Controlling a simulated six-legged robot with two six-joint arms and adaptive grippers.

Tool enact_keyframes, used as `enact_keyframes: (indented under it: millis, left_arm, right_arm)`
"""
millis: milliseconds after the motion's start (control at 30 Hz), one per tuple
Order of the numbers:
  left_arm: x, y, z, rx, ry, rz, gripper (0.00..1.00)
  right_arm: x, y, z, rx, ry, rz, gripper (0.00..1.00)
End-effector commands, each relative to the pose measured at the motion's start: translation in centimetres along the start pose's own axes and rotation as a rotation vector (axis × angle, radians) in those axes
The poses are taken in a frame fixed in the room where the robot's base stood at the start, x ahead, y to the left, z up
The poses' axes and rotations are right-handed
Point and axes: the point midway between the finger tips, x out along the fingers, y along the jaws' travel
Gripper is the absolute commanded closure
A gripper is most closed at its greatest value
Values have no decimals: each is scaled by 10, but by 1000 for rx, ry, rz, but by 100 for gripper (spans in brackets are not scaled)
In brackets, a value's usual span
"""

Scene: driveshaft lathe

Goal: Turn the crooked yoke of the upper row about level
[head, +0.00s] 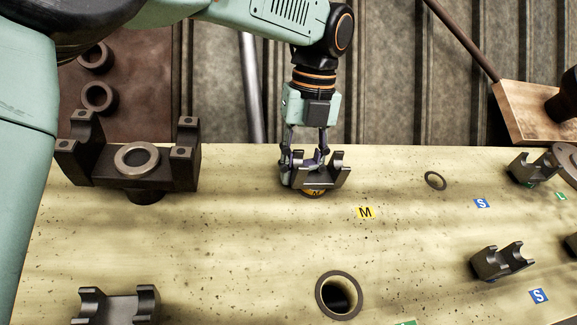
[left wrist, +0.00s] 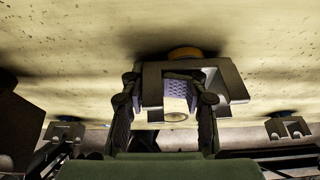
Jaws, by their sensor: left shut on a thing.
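In the left wrist view the yoke (left wrist: 234,84) sits around and between the fingers of the left gripper (left wrist: 166,88). It looks nearly level there, with a slight tilt at most. An orange disc (left wrist: 185,53) shows behind it. My right gripper is in neither view.
A large yoke (head: 100,168) with a ring (head: 136,158) is at left. Smaller yokes stand at right (head: 530,170), lower right (head: 502,262) and lower left (head: 118,305). Board around the yellow M label (head: 365,213) is clear.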

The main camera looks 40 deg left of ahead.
Motion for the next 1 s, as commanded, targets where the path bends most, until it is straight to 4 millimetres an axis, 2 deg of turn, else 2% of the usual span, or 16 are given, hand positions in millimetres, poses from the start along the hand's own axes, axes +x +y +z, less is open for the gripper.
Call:
enact_keyframes:
  millis: [33,533,567,933,1000]
  left_arm:
    - [3,-8,-2,2,4,-19,100]
    - [8,-7,-1,1,6,-18,100]
    - [8,-7,-1,1,6,-17,69]
    - [8,-7,-1,0,6,-18,38]
    - [8,-7,0,0,6,-17,36]
  right_arm:
    - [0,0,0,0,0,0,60]
    - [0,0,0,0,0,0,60]
    - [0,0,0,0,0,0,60]
    - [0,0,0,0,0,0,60]
    - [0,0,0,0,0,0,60]
